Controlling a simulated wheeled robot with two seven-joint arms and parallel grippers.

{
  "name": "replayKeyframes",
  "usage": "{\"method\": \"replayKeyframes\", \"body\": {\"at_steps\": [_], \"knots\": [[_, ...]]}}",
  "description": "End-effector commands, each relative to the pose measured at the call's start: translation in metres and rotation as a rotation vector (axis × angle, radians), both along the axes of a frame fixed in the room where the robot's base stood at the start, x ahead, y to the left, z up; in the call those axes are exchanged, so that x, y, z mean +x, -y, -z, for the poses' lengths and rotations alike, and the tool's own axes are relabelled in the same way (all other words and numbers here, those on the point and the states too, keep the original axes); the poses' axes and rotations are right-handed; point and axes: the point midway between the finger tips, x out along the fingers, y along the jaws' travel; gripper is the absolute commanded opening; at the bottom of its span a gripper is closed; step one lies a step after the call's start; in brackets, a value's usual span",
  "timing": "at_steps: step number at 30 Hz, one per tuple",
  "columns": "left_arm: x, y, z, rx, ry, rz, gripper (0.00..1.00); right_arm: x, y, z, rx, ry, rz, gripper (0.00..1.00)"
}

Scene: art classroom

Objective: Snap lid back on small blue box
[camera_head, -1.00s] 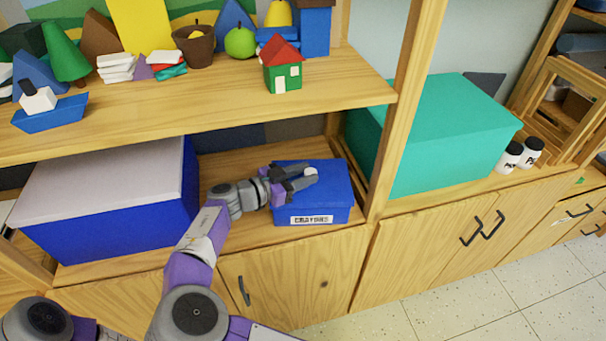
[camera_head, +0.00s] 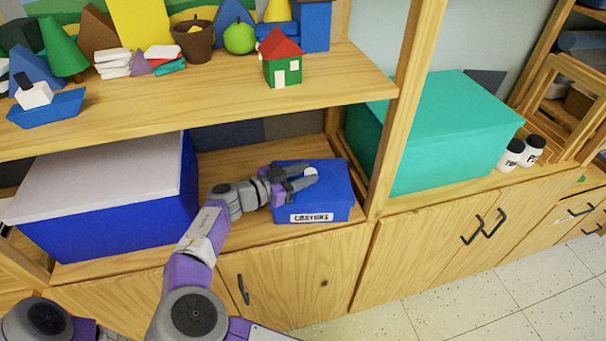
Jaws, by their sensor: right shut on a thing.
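The small blue box (camera_head: 338,207) with a white crayons label stands on the lower shelf, just left of the wooden upright. Its blue lid (camera_head: 335,185) lies on top of the box; I cannot tell whether it is fully seated. A small white knob (camera_head: 310,171) is on the lid. My right gripper (camera_head: 307,174) reaches over the lid from the left and is shut on the knob. Its fingers and wrist hide the left part of the lid. My left gripper is out of view.
A large blue box with a pale lid (camera_head: 95,170) stands on the left of the lower shelf. A teal box (camera_head: 445,120) is right of the upright (camera_head: 400,110). The upper shelf (camera_head: 210,100) with toys hangs above my arm.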

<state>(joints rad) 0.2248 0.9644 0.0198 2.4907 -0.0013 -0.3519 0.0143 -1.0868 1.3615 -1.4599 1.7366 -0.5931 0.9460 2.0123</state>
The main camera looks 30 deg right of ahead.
Motion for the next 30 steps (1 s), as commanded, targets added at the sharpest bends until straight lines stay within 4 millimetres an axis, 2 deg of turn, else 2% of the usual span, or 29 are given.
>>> {"method": "replayKeyframes", "body": {"at_steps": [30], "knots": [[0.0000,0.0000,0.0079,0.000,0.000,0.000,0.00,0.0001,-0.0001,0.0059,0.000,0.000,0.001,0.03]]}}
